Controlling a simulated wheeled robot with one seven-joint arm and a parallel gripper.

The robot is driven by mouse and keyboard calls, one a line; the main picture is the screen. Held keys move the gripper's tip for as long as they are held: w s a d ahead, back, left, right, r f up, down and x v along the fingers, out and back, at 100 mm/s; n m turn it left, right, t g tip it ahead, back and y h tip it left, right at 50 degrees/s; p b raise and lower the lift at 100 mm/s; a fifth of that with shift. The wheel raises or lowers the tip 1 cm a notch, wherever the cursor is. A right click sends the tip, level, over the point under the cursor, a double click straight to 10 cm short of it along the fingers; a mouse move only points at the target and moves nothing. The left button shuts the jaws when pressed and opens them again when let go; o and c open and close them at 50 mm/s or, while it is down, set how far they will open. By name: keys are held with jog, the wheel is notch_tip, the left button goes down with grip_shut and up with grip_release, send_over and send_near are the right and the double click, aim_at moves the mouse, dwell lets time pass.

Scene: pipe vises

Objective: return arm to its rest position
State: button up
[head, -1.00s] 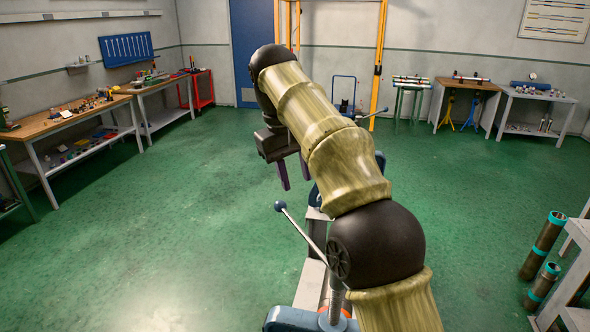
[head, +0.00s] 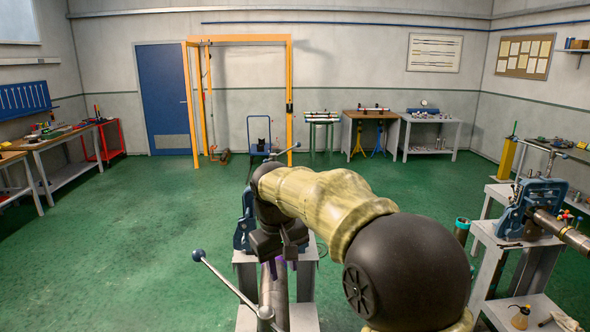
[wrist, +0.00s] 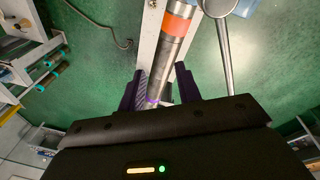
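My arm reaches forward over the nearest vise stand in the head view. My gripper (head: 279,266) hangs at its end, just above a steel pipe (head: 272,292). In the wrist view my gripper (wrist: 158,88) shows two dark purple fingers standing apart. The pipe (wrist: 177,45), with an orange band, runs between them in the picture. I cannot tell whether the fingers reach down beside it or stay above it; they do not look closed on it. A blue vise (head: 243,222) stands behind the pipe, partly hidden by my arm.
A long ball-ended vise handle (head: 228,278) sticks up left of the pipe. Another blue vise (head: 530,208) holding a pipe stands on a bench at right. Workbenches (head: 70,140) line the left wall, and an orange frame (head: 240,40) stands at the back. The green floor at left is clear.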

jog(key=s+d+f+m+t+b, duration=0.1)
jog(key=s+d+f+m, duration=0.5)
jog(key=s+d+f, duration=1.1)
jog(key=shift+s+d+f+y, duration=0.15)
jog(key=shift+s+d+y, duration=0.25)
jog(key=shift+s, duration=0.45)
jog(key=shift+d, duration=0.1)
